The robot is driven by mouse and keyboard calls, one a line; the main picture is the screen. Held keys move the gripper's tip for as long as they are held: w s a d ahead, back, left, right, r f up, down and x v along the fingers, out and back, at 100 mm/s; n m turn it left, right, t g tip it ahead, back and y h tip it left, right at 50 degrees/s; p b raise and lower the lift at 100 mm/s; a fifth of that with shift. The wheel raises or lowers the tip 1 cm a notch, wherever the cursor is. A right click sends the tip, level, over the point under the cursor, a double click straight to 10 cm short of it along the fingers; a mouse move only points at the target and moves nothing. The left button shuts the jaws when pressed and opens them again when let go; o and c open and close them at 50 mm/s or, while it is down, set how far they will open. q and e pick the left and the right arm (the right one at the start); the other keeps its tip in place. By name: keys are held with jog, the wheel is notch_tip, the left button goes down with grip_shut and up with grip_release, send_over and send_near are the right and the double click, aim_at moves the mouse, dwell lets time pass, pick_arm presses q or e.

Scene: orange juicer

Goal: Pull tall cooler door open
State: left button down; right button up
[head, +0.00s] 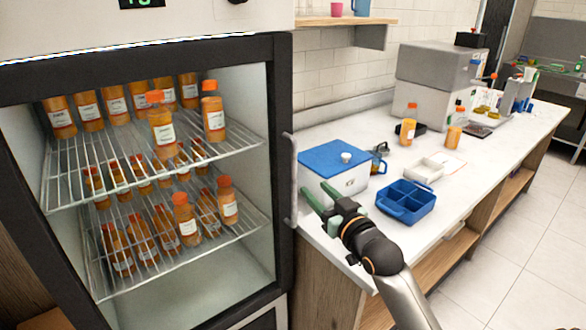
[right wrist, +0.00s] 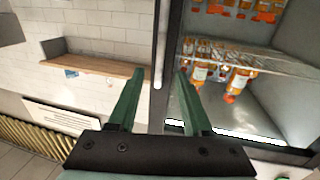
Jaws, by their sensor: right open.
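The tall cooler (head: 282,110) fills the left of the head view. Its dark-framed door looks closed, with orange bottles visible behind it. A light vertical handle (head: 291,180) runs along the door's right edge. My right gripper (head: 316,192) is open and empty just right of the handle, its green fingers pointing toward it. In the right wrist view, the handle (right wrist: 159,45) lies ahead between the two fingers of my right gripper (right wrist: 159,72). I cannot tell whether they touch it. My left gripper is out of view.
A counter (head: 330,132) stands right of the cooler. On it are a white box with a blue lid (head: 335,156), a blue divided tray (head: 405,201), a white tray (head: 430,168), bottles and a grey machine (head: 430,90). A wooden shelf (head: 345,21) hangs above. The floor at right is clear.

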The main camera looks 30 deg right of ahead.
aim_at(295, 170)
jog(key=w, duration=0.4)
jog(key=w+d, duration=0.1)
jog(key=w, duration=0.6)
jog(key=shift+w+d, duration=0.15)
jog(key=shift+w, duration=0.2)
grip_shut()
dwell(1.0)
